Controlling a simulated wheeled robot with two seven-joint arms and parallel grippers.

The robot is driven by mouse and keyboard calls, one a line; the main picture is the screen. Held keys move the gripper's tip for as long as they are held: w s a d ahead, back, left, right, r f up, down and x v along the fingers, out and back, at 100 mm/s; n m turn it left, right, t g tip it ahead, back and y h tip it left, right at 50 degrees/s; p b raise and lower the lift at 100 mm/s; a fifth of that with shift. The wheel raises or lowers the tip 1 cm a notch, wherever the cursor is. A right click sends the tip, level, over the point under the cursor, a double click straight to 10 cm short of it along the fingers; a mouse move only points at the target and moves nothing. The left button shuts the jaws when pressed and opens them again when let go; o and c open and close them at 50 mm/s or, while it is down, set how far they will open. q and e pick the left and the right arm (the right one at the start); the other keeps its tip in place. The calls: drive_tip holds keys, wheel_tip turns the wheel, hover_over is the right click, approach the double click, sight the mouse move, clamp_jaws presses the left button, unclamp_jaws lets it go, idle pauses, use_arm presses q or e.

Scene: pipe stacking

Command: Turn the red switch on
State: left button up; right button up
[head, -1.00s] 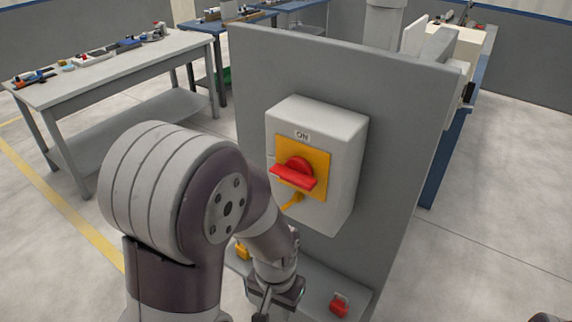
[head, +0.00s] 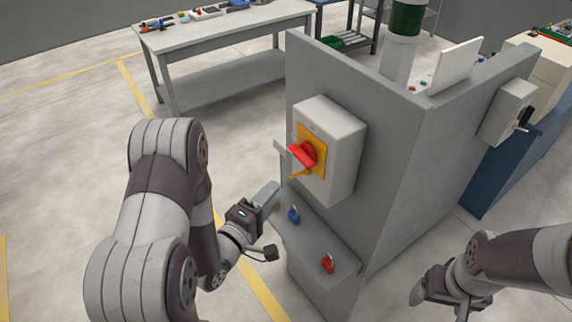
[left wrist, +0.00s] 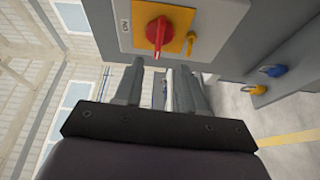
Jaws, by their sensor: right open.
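The red switch (head: 303,154) is a rotary handle on a yellow plate, on the front of a pale switch box (head: 340,140) fixed to a grey panel. In the left wrist view the red switch (left wrist: 157,32) is just beyond the fingertips, with an ON label on the box beside it. My left gripper (head: 270,195) is below and left of the switch in the head view, apart from it. In the left wrist view my left gripper (left wrist: 160,72) has its fingers spread with nothing between them. My right gripper (head: 418,292) is open at lower right, away from the switch.
A ledge below the box holds a blue padlock (head: 293,214) and a red padlock (head: 328,262). A yellow padlock (left wrist: 257,90) shows in the left wrist view. A second switch box (head: 507,110) is on the side panel. A workbench (head: 220,45) stands behind; the left floor is clear.

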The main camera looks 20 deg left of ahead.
use_arm(q)
drive_tip(key=p, duration=0.2)
approach(298, 159)
drive_tip(key=shift+n, duration=0.3)
drive_tip(key=x, duration=0.2)
drive_tip(key=p+x, duration=0.1)
drive_tip(key=x, duration=0.1)
drive_tip(key=p+x, duration=0.1)
drive_tip(key=x, duration=0.1)
drive_tip(key=shift+d+r, duration=0.3)
drive_tip(key=shift+d, duration=0.05)
drive_tip(key=shift+w+d+f+p, duration=0.1)
drive_tip(key=shift+w+p, duration=0.15)
drive_tip(key=shift+w, duration=0.3)
drive_tip(key=shift+w+f+p, duration=0.15)
drive_tip(key=shift+w+p, duration=0.1)
drive_tip(key=shift+w, duration=0.3)
drive_tip(key=shift+w+f, duration=0.1)
drive_tip(key=shift+w, duration=0.2)
use_arm(e)
drive_tip(key=r, duration=0.3)
drive_tip(key=a+r, duration=0.1)
drive_tip(key=r, duration=0.1)
drive_tip(key=shift+w, duration=0.35)
drive_tip(key=shift+d, duration=0.1)
use_arm(q)
drive_tip(key=shift+s, duration=0.1)
clamp_jaws()
use_arm(e)
drive_tip(key=shift+s+f, duration=0.1)
